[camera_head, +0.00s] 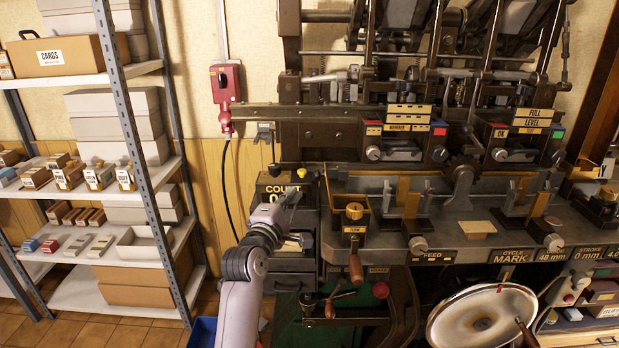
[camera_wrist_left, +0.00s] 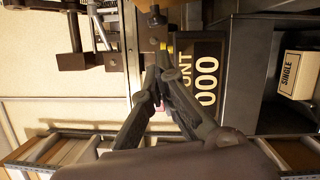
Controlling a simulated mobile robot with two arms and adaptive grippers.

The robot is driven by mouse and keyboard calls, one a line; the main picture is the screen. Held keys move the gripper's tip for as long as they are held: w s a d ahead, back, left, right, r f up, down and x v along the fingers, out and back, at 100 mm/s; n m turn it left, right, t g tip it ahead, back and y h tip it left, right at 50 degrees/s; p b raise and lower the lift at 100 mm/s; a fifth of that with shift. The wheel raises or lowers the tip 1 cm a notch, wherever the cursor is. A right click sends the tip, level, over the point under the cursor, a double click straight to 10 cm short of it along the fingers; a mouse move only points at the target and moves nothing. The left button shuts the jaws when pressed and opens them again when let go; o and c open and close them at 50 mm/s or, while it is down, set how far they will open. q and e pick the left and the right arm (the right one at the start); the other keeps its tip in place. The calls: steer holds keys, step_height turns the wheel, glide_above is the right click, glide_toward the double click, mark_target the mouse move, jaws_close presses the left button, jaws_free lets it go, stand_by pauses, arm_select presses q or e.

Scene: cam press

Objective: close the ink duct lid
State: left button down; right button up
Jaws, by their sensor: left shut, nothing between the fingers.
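I cannot tell for certain which part is the ink duct lid. Two dark housings sit on the press's right half, a left one (camera_head: 405,150) and a right one (camera_head: 515,152), with small yellow label plates above them. The plate over the right one (camera_head: 534,113) reads FULL and LEVEL. My left gripper (camera_head: 296,196) is left of both, by the COUNT box (camera_head: 270,190). In the left wrist view its fingers (camera_wrist_left: 160,72) are together and empty, in front of the counter (camera_wrist_left: 207,85). My right gripper is not in view.
A red switch box (camera_head: 226,85) hangs on the wall. Shelves (camera_head: 100,170) with boxes stand at left. A round metal disc (camera_head: 470,312) is at front right.

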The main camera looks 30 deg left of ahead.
arm_select(q)
steer(key=p+x, duration=0.1)
steer(key=x, duration=0.7)
steer(key=shift+a, duration=0.1)
steer(key=shift+w+r+p, duration=0.1)
steer(key=shift+w+p, duration=0.05)
steer(key=shift+p, duration=0.2)
